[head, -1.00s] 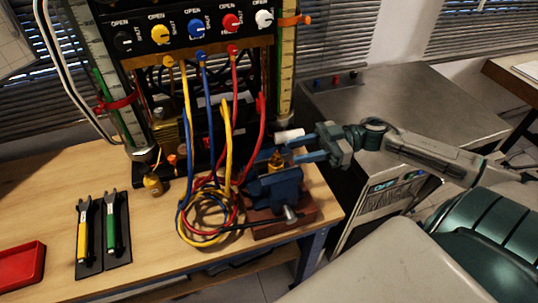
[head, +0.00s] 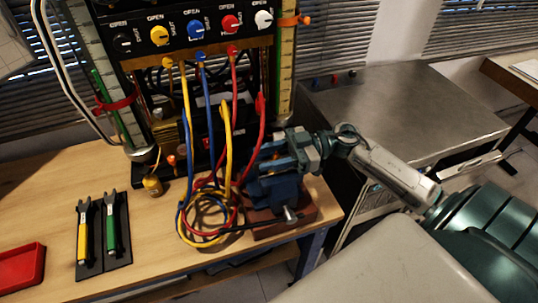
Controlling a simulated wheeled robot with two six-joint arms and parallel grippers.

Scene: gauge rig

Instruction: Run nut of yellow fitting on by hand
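My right gripper (head: 268,161) reaches in from the right, over the top of the blue vise (head: 278,190). Its fingers cover the place above the jaws where a small brass-yellow fitting showed earlier. The fitting and its nut are hidden now, and I cannot tell whether the fingers are closed on them. The vise stands on a reddish-brown base (head: 305,212) at the right end of the bench. A yellow hose (head: 187,100) hangs from the panel and coils beside the vise. My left gripper is not in view.
Blue (head: 204,85) and red (head: 235,90) hoses hang close left of the vise. The panel with coloured knobs (head: 159,36) stands behind. Two tools, yellow-handled (head: 82,240) and green-handled (head: 111,233), lie on black mats. A red tray (head: 22,266) is at far left.

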